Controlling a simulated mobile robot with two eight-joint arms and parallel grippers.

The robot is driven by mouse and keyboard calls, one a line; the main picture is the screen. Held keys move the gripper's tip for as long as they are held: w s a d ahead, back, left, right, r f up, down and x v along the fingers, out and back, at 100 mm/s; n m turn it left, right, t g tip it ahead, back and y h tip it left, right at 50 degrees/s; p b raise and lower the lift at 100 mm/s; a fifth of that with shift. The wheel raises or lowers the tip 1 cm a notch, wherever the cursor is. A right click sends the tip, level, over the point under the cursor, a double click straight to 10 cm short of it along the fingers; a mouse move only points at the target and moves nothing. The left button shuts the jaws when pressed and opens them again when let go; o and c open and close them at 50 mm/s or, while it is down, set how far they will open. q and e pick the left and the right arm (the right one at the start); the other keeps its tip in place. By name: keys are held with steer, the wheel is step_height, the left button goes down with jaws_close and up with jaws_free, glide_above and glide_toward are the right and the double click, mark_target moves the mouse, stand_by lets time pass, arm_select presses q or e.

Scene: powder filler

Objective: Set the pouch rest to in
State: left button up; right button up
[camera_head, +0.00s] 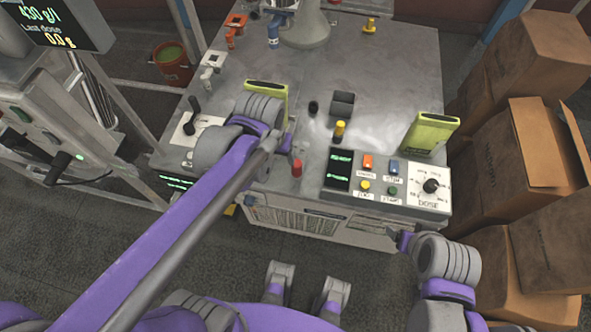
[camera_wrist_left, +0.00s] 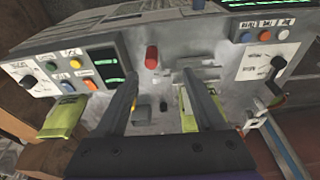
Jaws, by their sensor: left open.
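I cannot tell for sure which part is the pouch rest. A red knob (camera_head: 297,168) stands near the machine's front edge, left of the control panel. It also shows in the left wrist view (camera_wrist_left: 151,58), just beyond my fingertips. My left gripper (camera_wrist_left: 159,72) is open, with nothing between its fingers, above the machine top. In the head view my left arm and wrist hide most of that gripper. A pale slotted fitting (camera_wrist_left: 188,75) lies beside the red knob in the wrist view.
The control panel (camera_head: 380,202) has coloured buttons and a DOSE dial (camera_head: 431,186). A yellow-green piece (camera_head: 432,133) stands at right, another (camera_head: 266,88) behind my left wrist. A yellow-topped knob (camera_head: 340,129) stands between them. A black lever (camera_head: 193,116) is at left. Cardboard boxes (camera_head: 522,150) crowd the right.

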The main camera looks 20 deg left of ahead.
arm_select(q)
steer(key=g+b, duration=0.2)
steer(key=b, duration=0.2)
glide_above(297, 169)
steer(key=w, duration=0.1)
steer(key=f, duration=0.8)
steer(key=shift+a, duration=0.4)
steer(key=shift+w+d+f, duration=0.15)
steer(key=shift+w+f, duration=0.15)
steer(key=shift+f, duration=0.3)
step_height(297, 169, down, 10)
steer(key=shift+f+b, duration=0.15)
steer(key=shift+b, duration=0.95)
arm_select(e)
step_height(297, 169, down, 8)
steer(key=shift+s, duration=0.15)
arm_select(q)
jaws_close()
